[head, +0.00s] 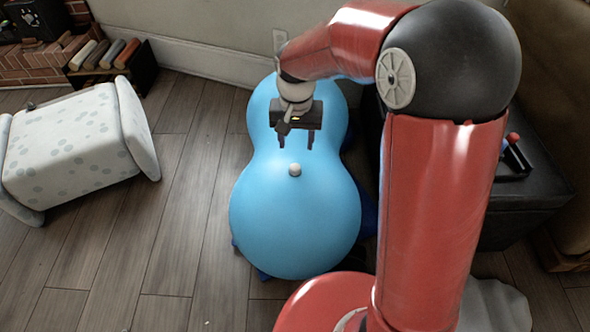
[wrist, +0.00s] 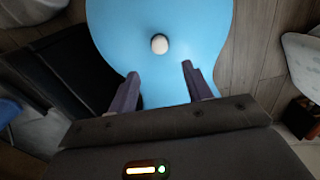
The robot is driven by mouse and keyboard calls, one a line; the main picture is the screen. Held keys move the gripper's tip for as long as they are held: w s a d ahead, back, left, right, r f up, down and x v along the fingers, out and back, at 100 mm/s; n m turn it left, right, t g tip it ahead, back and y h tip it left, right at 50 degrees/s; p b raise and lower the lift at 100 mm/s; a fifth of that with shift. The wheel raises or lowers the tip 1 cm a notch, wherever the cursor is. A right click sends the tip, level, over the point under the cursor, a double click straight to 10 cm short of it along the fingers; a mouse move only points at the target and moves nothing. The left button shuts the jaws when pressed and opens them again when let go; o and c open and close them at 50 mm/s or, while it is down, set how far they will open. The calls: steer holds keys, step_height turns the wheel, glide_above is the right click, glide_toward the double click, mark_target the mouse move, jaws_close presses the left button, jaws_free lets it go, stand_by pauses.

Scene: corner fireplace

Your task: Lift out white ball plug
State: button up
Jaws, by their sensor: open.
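The white ball plug (head: 295,170) is a small pale knob on top of the blue peanut-shaped ball (head: 290,225), near its narrow waist. In the wrist view the plug (wrist: 159,44) shows ahead of the fingertips, roughly between their lines. My gripper (head: 296,146) is open and empty, with its two fingers apart. It is over the far part of the blue ball, beyond the plug in the head view. The fingertips, also in the wrist view (wrist: 159,70), do not touch the plug. How deep the plug sits is hidden.
A spotted pale footstool (head: 75,140) lies at the left on the wooden floor (head: 180,220). A black cabinet (head: 525,190) stands at the right, close to the ball.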

mark_target(295, 166)
steer(key=f, duration=0.5)
steer(key=f+b, duration=0.1)
steer(key=f, duration=0.2)
steer(key=shift+s+a+f, duration=0.1)
steer(key=shift+s+f, duration=0.15)
steer(key=shift+s, duration=0.1)
steer(key=c, duration=1)
steer(key=shift+r, duration=0.15)
